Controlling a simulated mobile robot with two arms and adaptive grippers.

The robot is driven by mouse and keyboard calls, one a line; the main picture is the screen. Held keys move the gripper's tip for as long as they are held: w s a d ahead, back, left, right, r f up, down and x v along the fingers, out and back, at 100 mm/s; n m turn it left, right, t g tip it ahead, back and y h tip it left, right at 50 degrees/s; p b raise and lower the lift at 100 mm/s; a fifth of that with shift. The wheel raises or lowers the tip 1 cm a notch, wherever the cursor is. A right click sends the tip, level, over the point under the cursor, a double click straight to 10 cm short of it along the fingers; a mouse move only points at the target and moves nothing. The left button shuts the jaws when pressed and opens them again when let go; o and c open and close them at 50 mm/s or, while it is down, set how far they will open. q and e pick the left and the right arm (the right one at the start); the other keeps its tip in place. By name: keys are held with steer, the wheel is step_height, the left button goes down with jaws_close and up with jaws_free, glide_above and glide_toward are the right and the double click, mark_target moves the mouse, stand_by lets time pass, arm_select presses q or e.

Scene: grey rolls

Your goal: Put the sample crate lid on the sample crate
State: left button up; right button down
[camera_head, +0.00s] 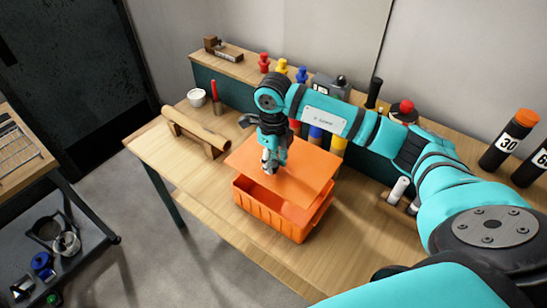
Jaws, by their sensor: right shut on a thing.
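The orange sample crate (272,212) stands near the front edge of the wooden workbench. Its front wall and part of its inside show. The flat orange sample crate lid (310,171) is over the crate, tilted and apart from the rim along the front, where a gap shows. I cannot tell whether its back edge touches the crate. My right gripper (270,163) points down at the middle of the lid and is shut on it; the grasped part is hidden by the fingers. My left gripper is not in view.
A brown roll on a wooden cradle (196,133) lies left of the crate. A white cup (197,97) stands behind it. Coloured bottles and dark cylinders line the bench's back and right. The bench's front left (185,172) is clear.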

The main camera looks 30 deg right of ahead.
mark_target(274, 171)
steer(key=shift+d+f+b, duration=0.1)
steer(key=shift+f+b, duration=0.15)
steer(key=shift+b, duration=0.15)
step_height(274, 171, down, 4)
steer(key=b, duration=0.3)
steer(key=shift+f+b, duration=1.9)
steer(key=shift+f, duration=0.2)
steer(key=shift+r, duration=0.1)
steer(key=shift+f+b, duration=0.5)
steer(key=shift+b, duration=0.15)
steer(key=c, duration=0.9)
jaws_free()
steer(key=shift+s, duration=0.1)
